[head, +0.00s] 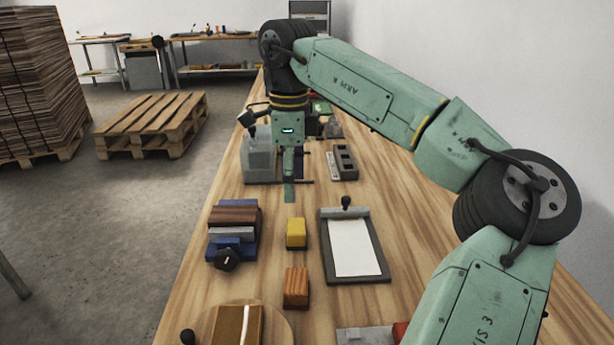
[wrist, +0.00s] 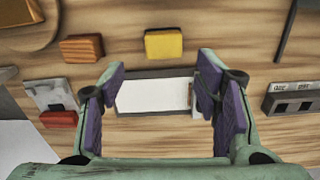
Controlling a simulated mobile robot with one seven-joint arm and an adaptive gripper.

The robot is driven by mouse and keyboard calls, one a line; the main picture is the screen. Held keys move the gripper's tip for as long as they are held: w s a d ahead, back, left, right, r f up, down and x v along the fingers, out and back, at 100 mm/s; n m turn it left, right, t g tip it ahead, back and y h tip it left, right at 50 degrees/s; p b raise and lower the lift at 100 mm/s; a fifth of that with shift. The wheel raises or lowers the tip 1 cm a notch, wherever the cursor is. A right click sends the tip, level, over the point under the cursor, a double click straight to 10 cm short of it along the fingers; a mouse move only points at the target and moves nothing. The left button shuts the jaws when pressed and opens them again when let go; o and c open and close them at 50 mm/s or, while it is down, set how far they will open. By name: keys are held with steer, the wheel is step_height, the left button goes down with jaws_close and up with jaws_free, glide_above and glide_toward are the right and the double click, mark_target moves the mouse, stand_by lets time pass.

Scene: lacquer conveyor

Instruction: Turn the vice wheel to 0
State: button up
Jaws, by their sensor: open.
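The vice (head: 236,222) is blue with a brown block in its jaws and stands on the left side of the bench. Its black wheel (head: 227,260) faces the near side and carries a small white mark; any scale figures are too small to read. My gripper (head: 289,190) points down over the bench, beyond and to the right of the vice, apart from it. In the wrist view my gripper (wrist: 164,98) is open and empty, with purple pads, above the clipboard. The vice does not show in the wrist view.
A yellow block (head: 296,233) and an orange-brown wooden block (head: 296,287) stand right of the vice. A clipboard (head: 379,268) with white paper lies further right. A grey slotted block (head: 345,162) and a clear box (head: 259,160) are further back.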

steer(key=shift+w+d+n, duration=0.25)
steer(key=shift+d+n, duration=0.1)
steer(key=shift+n, duration=0.05)
steer(key=n+p, duration=0.5)
steer(key=n, duration=1.3)
glide_toward(224, 252)
steer(key=shift+s+d, duration=0.1)
steer(key=shift+d, duration=0.05)
step_height(224, 252, down, 11)
steer(key=shift+r+p, duration=0.15)
steer(key=shift+p, duration=0.9)
steer(key=shift+c, duration=0.3)
steer(key=c, duration=1.1)
